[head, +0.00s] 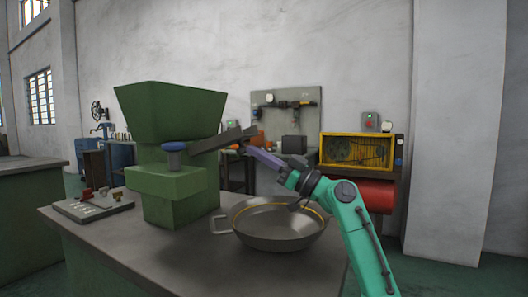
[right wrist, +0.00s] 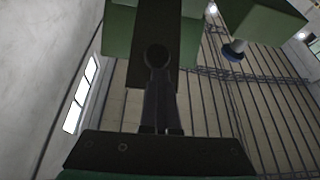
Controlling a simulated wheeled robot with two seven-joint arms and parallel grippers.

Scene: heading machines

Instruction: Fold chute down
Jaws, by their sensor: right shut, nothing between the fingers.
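The green machine (head: 168,190) stands on the grey bench with a wide hopper (head: 170,112) on top. Its dark grey chute (head: 222,138) sticks out to the right below the hopper, tilted slightly up toward its free end. The chute also shows as a dark plate in the right wrist view (right wrist: 157,22). My right gripper (head: 250,150) is shut and empty at the chute's free end. In the right wrist view its fingertips (right wrist: 157,55) overlap the chute; I cannot tell if they touch it. My left gripper is not in view.
A wide metal pan (head: 278,238) with handles sits on the bench (head: 190,265) under my right arm. A yellow-framed box (head: 356,151) stands behind.

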